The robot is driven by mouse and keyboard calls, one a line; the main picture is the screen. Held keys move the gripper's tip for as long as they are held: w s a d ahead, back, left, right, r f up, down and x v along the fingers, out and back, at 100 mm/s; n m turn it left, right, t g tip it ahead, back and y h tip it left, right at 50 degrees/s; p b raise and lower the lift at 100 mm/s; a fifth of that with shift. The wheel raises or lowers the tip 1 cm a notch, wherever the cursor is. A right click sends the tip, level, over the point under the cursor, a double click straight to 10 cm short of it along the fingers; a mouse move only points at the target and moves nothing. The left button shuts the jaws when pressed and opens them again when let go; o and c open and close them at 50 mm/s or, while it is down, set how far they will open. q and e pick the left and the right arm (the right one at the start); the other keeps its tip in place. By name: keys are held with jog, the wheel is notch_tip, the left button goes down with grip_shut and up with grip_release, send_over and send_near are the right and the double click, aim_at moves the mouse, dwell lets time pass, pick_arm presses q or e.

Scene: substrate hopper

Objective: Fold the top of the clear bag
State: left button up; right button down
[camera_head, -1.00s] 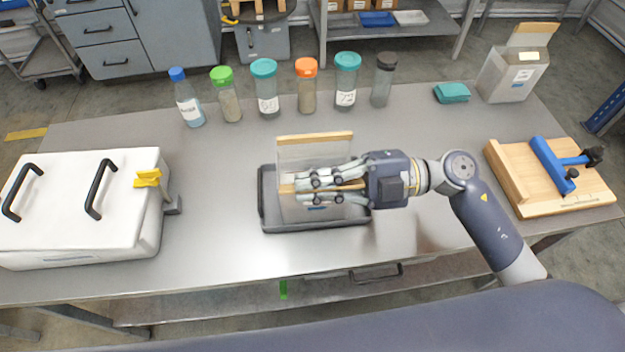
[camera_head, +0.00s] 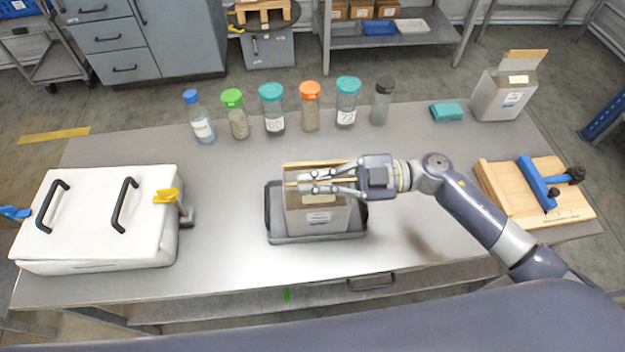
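The clear bag (camera_head: 318,217), a boxy bag with a small label on its front, stands upright in a dark tray (camera_head: 275,238) near the middle of the table. A tan strip (camera_head: 300,165) runs along the back of its top. My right gripper (camera_head: 300,182) comes in from the right and lies level across the top of the bag. Its fingers point left, with a tan edge showing between them. They hide much of the bag's top, and I cannot tell whether they grip it. My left gripper is not in view.
A white lidded box (camera_head: 90,215) with black handles stands at left. Several capped bottles (camera_head: 272,112) line the back. A similar bag (camera_head: 500,95) and a teal cloth (camera_head: 447,112) are back right. A wooden board with a blue clamp (camera_head: 537,185) lies at right. The front middle is clear.

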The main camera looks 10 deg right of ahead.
aim_at(354, 180)
dwell(0.3)
jog(key=c, duration=1.8)
grip_release()
jog(key=d, duration=1.2)
jog(key=shift+s, duration=0.2)
